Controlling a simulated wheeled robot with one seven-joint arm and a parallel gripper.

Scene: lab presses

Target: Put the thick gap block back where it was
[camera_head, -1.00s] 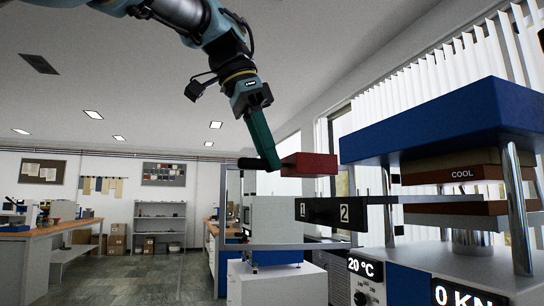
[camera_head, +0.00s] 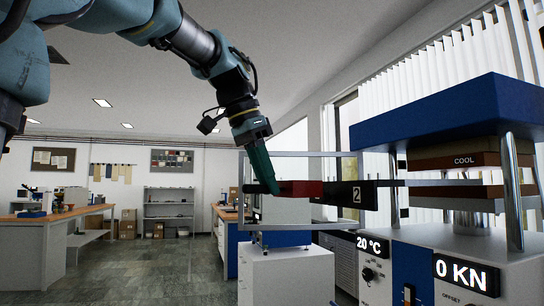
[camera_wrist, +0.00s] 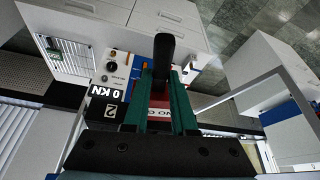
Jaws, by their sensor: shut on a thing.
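A red block (camera_head: 302,190) with a black handle hangs from my gripper (camera_head: 268,186). My green fingers are shut on the handle. In the wrist view the handle (camera_wrist: 163,50) stands between my fingers (camera_wrist: 163,85), and part of the red block (camera_wrist: 158,115) shows below them with partly hidden lettering. A black holder marked 2 (camera_head: 357,195) sits beside the press. The block is level with the holder and overlaps its left part, hiding the mark 1. Whether they touch I cannot tell. The 2 also shows in the wrist view (camera_wrist: 115,112).
The press with a blue top (camera_head: 455,118), steel columns and COOL plate stands at right. Its panel reads 20 °C and 0 KN. A thin metal frame (camera_head: 300,154) surrounds the block area. A white cabinet (camera_head: 288,275) stands below. Open floor lies at left.

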